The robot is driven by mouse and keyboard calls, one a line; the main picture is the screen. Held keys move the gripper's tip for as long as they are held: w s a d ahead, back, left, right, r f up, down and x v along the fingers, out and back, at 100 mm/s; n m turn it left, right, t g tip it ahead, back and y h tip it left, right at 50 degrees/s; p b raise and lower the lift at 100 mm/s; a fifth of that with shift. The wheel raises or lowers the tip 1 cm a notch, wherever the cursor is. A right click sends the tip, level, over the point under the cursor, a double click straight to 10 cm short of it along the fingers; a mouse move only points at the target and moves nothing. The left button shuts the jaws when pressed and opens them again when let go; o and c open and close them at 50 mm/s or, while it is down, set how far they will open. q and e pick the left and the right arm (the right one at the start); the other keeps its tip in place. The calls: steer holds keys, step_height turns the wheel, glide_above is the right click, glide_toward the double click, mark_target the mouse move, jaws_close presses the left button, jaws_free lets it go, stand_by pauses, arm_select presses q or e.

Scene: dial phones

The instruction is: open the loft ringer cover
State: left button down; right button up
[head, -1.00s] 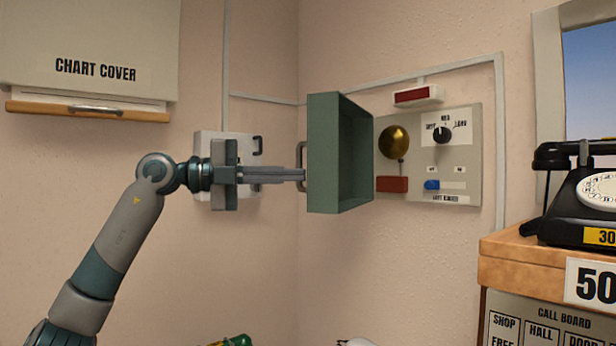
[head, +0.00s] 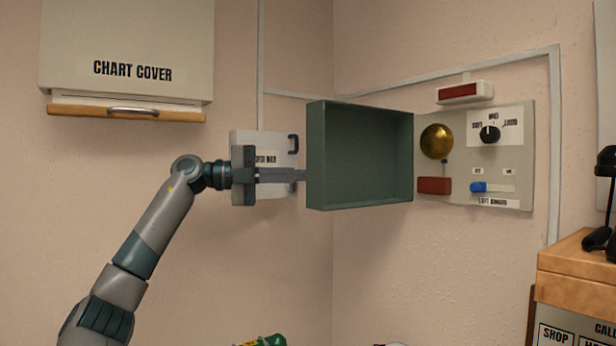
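The loft ringer cover (head: 360,155), a green box-shaped lid, stands swung wide open to the left, its hollow inside facing me. Its right edge is beside the loft ringer panel (head: 525,150), which is uncovered, with a brass bell (head: 437,141), a red block, a dial and a blue slider in view. My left gripper (head: 298,175) reaches the cover's left side with its fingers close together. Its tips and the cover's handle are hidden behind the cover; the earlier view shows the fingers at that handle. My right gripper is not in view.
A chart cover (head: 130,50) with a wooden rail hangs at upper left. A pale wall box (head: 277,147) is behind my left gripper. A red-fronted box (head: 464,92) sits above the panel. A wooden stand (head: 580,260) with a black phone (head: 605,200) is at right.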

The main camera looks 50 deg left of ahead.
arm_select(q)
steer(key=shift+s+d, duration=0.1)
stand_by(0.3)
steer(key=b+v, duration=0.2)
steer(key=v, duration=0.5)
steer(key=shift+s, duration=0.2)
stand_by(0.6)
